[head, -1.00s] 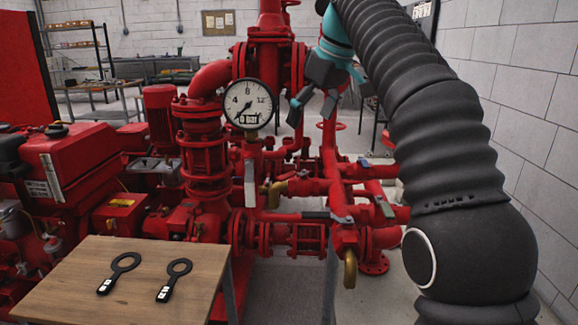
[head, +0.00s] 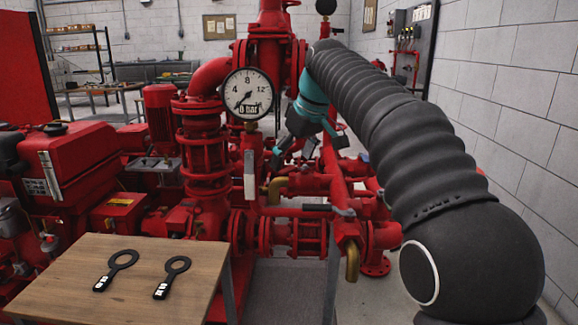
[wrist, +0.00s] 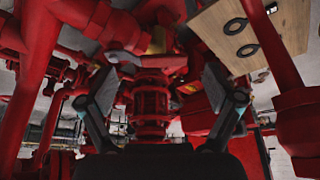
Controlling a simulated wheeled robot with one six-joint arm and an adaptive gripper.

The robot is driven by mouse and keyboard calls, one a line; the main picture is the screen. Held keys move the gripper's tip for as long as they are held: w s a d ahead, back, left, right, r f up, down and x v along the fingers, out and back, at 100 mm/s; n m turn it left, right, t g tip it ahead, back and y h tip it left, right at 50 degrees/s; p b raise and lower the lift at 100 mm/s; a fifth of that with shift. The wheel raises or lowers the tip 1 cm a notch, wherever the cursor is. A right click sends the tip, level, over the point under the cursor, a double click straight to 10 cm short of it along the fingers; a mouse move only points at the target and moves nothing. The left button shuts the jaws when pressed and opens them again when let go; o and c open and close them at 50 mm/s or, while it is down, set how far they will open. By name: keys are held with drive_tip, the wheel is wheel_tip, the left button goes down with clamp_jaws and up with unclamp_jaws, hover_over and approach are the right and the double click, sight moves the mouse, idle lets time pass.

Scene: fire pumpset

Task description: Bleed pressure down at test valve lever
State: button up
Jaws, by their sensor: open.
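Several lever valves sit on the red pump pipework; I cannot tell which is the test valve. A pale upright lever (head: 250,176) stands beside a brass elbow (head: 276,190). A grey, roughly level lever (head: 318,209) sits above a lower brass outlet (head: 352,260). My gripper (head: 308,150) is open and empty among the pipes, above and right of the brass elbow, touching no lever that I can make out. In the wrist view its two fingers (wrist: 160,88) stand wide apart, with red pipework between and beyond them. The pressure gauge (head: 247,93) faces the head camera.
A wooden table (head: 200,255) with two black ring-handled tools (head: 117,270) stands at the front left. Red pipes crowd close around my gripper, including a thick pipe (wrist: 303,120) at the wrist view's right. A block wall (head: 510,90) bounds the right side.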

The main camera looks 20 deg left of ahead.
drive_tip(key=shift+w+a+f, duration=0.1)
drive_tip(key=shift+a+f, duration=0.05)
drive_tip(key=shift+f, duration=0.25)
drive_tip(key=c, duration=1.7)
